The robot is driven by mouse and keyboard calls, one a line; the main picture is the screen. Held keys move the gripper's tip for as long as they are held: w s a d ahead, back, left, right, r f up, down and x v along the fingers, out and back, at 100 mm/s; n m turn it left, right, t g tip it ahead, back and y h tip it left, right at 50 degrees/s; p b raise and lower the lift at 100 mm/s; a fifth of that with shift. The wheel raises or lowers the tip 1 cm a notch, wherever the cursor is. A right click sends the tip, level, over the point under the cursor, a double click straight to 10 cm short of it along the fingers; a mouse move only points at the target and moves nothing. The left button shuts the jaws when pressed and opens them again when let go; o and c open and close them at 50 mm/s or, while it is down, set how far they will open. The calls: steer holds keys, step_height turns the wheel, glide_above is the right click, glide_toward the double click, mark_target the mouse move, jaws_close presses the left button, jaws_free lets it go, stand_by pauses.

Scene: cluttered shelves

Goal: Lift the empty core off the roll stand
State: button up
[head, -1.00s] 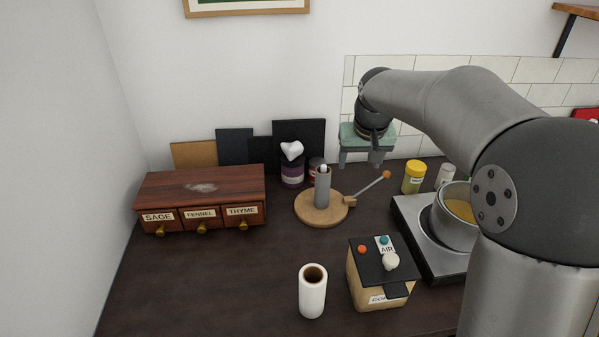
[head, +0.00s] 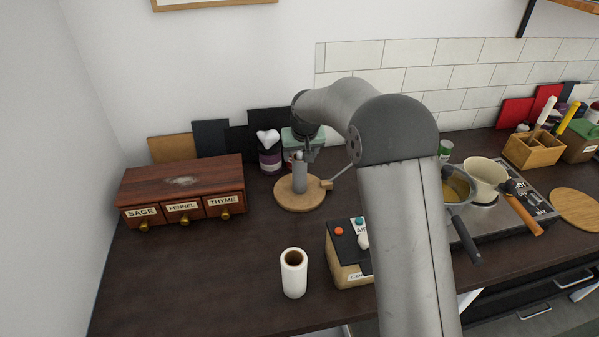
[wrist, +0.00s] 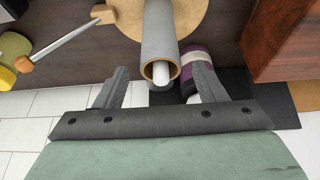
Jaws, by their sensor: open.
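The grey empty core (head: 300,177) stands upright on the post of the roll stand, whose round wooden base (head: 286,203) rests on the dark counter. In the wrist view the core (wrist: 158,32) shows its open end, with the pale tip of the post inside. My gripper (head: 300,160) is at the top of the core, partly hidden by my arm in the head view. In the wrist view its two fingers (wrist: 160,82) are spread wide on either side of the core's open end, with gaps on both sides. It holds nothing.
A thin side arm (head: 341,173) rises from the stand's wooden block. A purple-banded jar (head: 270,161) stands just behind. A spice drawer box (head: 180,184) is left, a white roll (head: 293,275) in front, and a box with buttons (head: 345,243) front right.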

mark_target(300, 174)
steer(key=shift+p+x, duration=1)
steer(key=shift+x, duration=1.6)
steer(key=c, duration=1)
